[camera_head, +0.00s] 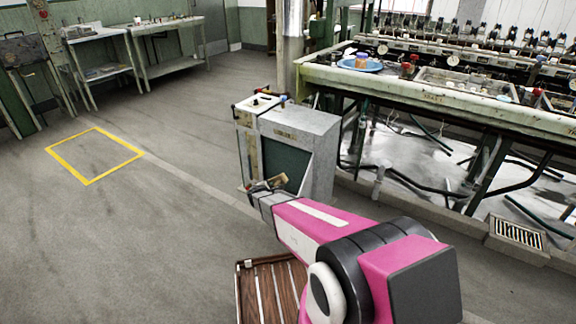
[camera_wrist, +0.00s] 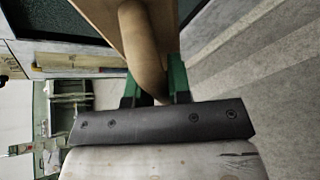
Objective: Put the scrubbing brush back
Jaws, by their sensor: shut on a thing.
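The scrubbing brush (camera_head: 279,180) is held out at the end of my arm, low in front of the grey cabinet, and looks small there. In the wrist view its rounded wooden handle (camera_wrist: 143,45) runs between the two green fingers of my gripper (camera_wrist: 155,88), with a wider wooden part above. My gripper (camera_head: 264,190) is shut on the handle. The brush's bristles cannot be made out, and I cannot tell whether the brush touches the cabinet.
The grey cabinet (camera_head: 309,137) with a dark front panel stands just beyond my gripper. The reeling bench (camera_head: 440,92) with basins runs along the right. A floor drain (camera_head: 518,236) lies below it. The floor at left is open, with a yellow square outline (camera_head: 95,154). Tables (camera_head: 165,25) stand behind.

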